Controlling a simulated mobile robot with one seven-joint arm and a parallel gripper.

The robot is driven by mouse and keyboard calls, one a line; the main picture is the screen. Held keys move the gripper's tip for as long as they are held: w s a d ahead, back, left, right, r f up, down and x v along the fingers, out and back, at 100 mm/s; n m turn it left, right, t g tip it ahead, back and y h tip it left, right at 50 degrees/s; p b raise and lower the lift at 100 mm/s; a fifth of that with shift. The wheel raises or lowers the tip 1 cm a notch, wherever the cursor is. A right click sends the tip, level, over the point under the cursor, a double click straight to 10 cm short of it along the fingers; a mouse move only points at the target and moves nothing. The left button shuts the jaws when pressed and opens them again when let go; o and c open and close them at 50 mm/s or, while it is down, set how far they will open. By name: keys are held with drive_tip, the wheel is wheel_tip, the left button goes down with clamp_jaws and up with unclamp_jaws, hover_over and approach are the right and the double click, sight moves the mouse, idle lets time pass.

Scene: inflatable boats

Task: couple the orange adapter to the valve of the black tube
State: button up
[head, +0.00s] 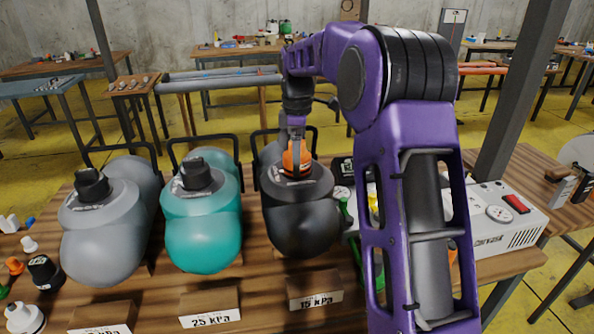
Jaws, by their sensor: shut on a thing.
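The black tube (302,232) lies on the wooden table, right of a teal tube and a grey tube. The orange adapter (297,157) stands upright at the top of the black tube, where its valve is. My gripper (297,165) points down from above and is shut on the orange adapter. The valve itself is hidden under the adapter and fingers. I cannot tell whether the adapter is seated on it or just above it.
The teal tube (203,232) and grey tube (105,240) have black valve caps. Labelled blocks stand in front, one reading 15 kPa (315,290). A white pump box (510,232) stands right, behind my arm. Loose caps and fittings lie at the left edge.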

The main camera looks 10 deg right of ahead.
drive_tip(key=shift+f, duration=0.15)
drive_tip(key=m+p, duration=0.1)
drive_tip(key=m, duration=0.1)
drive_tip(key=shift+m, duration=1.1)
drive_tip(key=shift+s, duration=0.1)
drive_tip(key=shift+m+p, duration=0.7)
drive_tip(key=shift+m, duration=0.2)
drive_tip(key=shift+f+m, duration=0.1)
drive_tip(key=shift+m, duration=1)
drive_tip(key=m, duration=0.4)
drive_tip(key=shift+s, duration=0.1)
